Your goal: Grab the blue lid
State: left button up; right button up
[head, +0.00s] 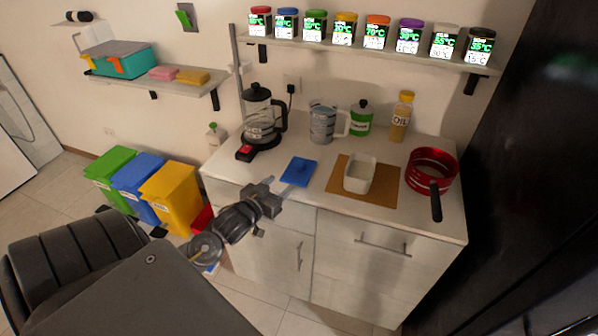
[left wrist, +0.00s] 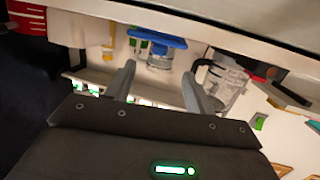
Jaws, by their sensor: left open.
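The blue lid (head: 299,171) is a flat, square blue piece lying on the counter near its front edge. It also shows in the left wrist view (left wrist: 157,38), ahead of the fingers and just above the gap between them. My left gripper (head: 279,186) is open and empty, at the counter's front edge, just to the near left of the lid. In the left wrist view both fingers of the gripper (left wrist: 158,74) are spread, and the lid appears beyond them. I cannot tell the exact gap. My right gripper is not in view.
A coffee maker (head: 262,120) stands behind the lid, a grey jug (head: 323,122) behind it to the right. A white dish (head: 360,174) sits on a brown board (head: 385,190). A red pot (head: 431,172) is at the far right. Coloured bins (head: 172,197) stand at left.

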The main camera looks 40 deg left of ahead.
aim_at(297, 168)
pick_arm(q)
jog(key=x, duration=0.5)
jog(key=shift+w+r+p, duration=0.15)
jog(key=shift+w+p, duration=0.2)
jog(key=shift+p, duration=0.05)
jog(key=shift+w, duration=0.15)
jog(key=p+x, duration=0.1)
jog(key=x, duration=0.4)
jog(key=shift+a, duration=0.15)
jog(key=shift+c, duration=0.4)
jog(key=c, duration=1)
